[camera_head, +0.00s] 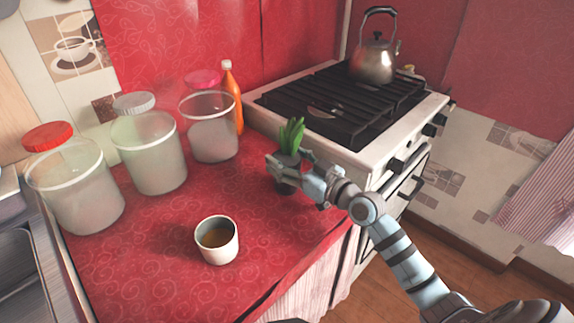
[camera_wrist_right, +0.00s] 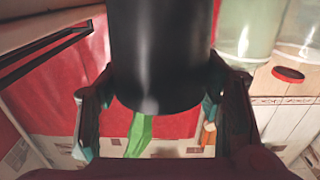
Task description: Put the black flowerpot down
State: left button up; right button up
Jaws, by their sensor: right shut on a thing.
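The black flowerpot (camera_head: 287,178) holds a green plant (camera_head: 291,136) with upright leaves. It is at the right part of the red counter, near the stove. My right gripper (camera_head: 291,172) is shut on the flowerpot, its fingers on either side of it. In the right wrist view the dark pot (camera_wrist_right: 160,50) fills the top middle between the two fingers (camera_wrist_right: 165,110), with a green leaf below it. I cannot tell whether the pot's base touches the counter. My left gripper is not in view.
A white cup (camera_head: 217,246) with brown liquid stands at the front of the red counter (camera_head: 150,240). Several lidded jars (camera_head: 149,155) and an orange bottle (camera_head: 233,95) stand behind. The stove (camera_head: 345,115) with a kettle (camera_head: 374,62) is at the right. Counter between cup and pot is clear.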

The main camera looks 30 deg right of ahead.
jog(key=shift+r, duration=0.1)
jog(key=o, duration=1.1)
jog(key=shift+o, duration=1.3)
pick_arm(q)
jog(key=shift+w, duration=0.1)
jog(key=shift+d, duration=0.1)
pick_arm(e)
jog(key=shift+r, duration=0.1)
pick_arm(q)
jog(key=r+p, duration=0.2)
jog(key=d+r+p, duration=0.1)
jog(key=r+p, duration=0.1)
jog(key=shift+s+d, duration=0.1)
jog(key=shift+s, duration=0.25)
pick_arm(e)
jog(key=v, duration=1.2)
